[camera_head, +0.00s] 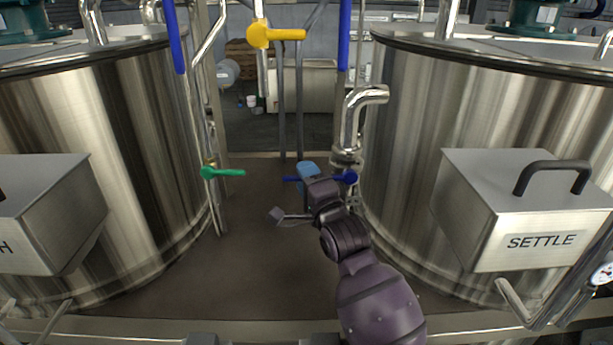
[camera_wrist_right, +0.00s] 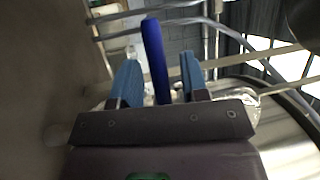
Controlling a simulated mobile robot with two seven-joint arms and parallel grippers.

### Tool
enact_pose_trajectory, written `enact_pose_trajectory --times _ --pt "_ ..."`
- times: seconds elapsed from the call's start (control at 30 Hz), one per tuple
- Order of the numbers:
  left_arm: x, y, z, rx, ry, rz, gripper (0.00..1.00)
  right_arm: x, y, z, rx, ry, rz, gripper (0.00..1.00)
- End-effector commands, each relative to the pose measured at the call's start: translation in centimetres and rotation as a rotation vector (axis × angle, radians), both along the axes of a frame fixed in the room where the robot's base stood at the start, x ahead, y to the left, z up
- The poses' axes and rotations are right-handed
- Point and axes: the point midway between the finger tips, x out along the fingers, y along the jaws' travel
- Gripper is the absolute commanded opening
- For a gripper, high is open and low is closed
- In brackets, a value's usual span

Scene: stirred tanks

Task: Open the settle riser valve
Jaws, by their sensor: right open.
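A valve with a blue lever (camera_head: 345,178) sits at the riser pipe (camera_head: 350,125) beside the SETTLE tank (camera_head: 420,120). The lever lies about level, pointing left from its round hub. My right gripper (camera_head: 308,170) is at the lever's left part and hides some of it. In the right wrist view, the blue lever (camera_wrist_right: 155,60) stands between the two blue fingers of my right gripper (camera_wrist_right: 160,78). The fingers are open, with a gap showing on each side of the lever. My left gripper is not in view.
A green lever (camera_head: 222,172) is on the left pipe, and a yellow lever (camera_head: 270,34) is above centre. Long blue bars (camera_head: 174,38) hang at both sides. A SETTLE box (camera_head: 530,215) with a black handle juts out at right. The dark floor between the tanks is clear.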

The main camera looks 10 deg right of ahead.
Motion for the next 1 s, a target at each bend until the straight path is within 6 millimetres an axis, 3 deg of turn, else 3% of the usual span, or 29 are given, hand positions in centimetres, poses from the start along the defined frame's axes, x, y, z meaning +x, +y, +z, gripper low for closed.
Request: enact_pose_trajectory --times 0.27,0.57,1.0 --pt "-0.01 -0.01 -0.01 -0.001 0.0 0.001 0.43 0.13 0.02 0.01 0.0 0.0 0.0 0.41" --pt "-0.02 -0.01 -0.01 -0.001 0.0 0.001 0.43 0.12 0.02 0.01 0.0 0.0 0.0 0.0" --pt "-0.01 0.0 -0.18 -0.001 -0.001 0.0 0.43 0.78 0.09 0.15 0.015 -0.004 0.0 0.0"
